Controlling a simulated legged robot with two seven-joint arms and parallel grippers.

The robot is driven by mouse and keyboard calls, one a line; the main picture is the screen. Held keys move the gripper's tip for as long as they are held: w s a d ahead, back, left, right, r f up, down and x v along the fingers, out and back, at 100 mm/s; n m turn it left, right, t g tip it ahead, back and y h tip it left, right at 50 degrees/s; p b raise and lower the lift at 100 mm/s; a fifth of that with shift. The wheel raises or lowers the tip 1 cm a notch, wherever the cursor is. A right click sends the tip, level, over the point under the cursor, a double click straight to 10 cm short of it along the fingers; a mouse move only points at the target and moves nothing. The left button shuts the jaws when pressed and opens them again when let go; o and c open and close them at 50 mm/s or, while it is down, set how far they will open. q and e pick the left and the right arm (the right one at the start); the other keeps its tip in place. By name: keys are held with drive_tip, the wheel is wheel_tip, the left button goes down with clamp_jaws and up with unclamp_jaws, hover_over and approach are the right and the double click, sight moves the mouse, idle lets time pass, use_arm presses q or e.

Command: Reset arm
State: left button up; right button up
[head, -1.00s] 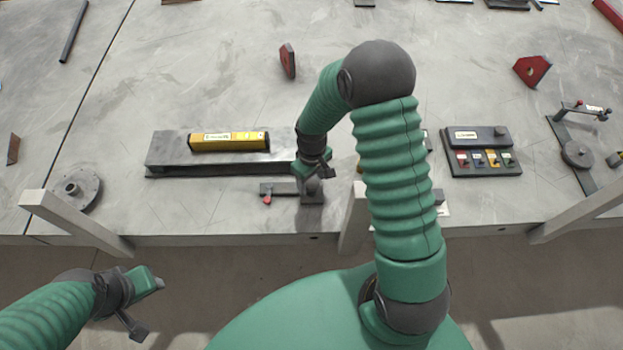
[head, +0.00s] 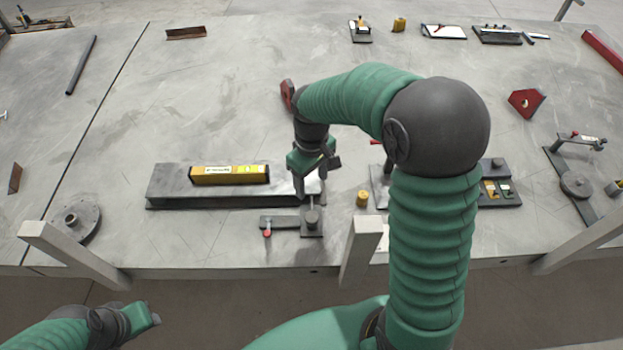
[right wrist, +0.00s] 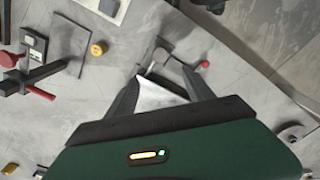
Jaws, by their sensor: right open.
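A small dark fixture (head: 312,224) stands on the table in front of the right end of a grey steel beam. It has an upright post, and its arm (head: 280,222) reaches left to a red knob (head: 267,233). My right gripper (head: 316,176) is open and empty, above the beam's right end and just behind the post. In the right wrist view the fixture (right wrist: 160,60) shows beyond the open fingers (right wrist: 164,76), with its red knob (right wrist: 204,64) to the right. My left gripper (head: 142,316) is low at the left, partly cut off, and its jaws are unclear.
A yellow level (head: 230,175) lies on the beam (head: 170,187). A small yellow cylinder (head: 362,198) stands right of the fixture. A grey post (head: 360,250) rises at the table's front edge. A round flange (head: 78,220) lies left. The table behind the beam is mostly clear.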

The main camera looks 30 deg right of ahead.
idle(0.3)
drive_tip(key=s+a+f+m+t, duration=0.2)
drive_tip(key=s+a+f, duration=0.1)
drive_tip(key=s+a, duration=0.4)
drive_tip(key=shift+s+a+t, duration=0.15)
drive_tip(key=shift+s+t, duration=0.15)
drive_tip(key=shift+s, duration=0.9)
drive_tip(key=shift+s, duration=0.1)
drive_tip(key=shift+a, duration=0.2)
drive_tip(key=shift+d, duration=0.1)
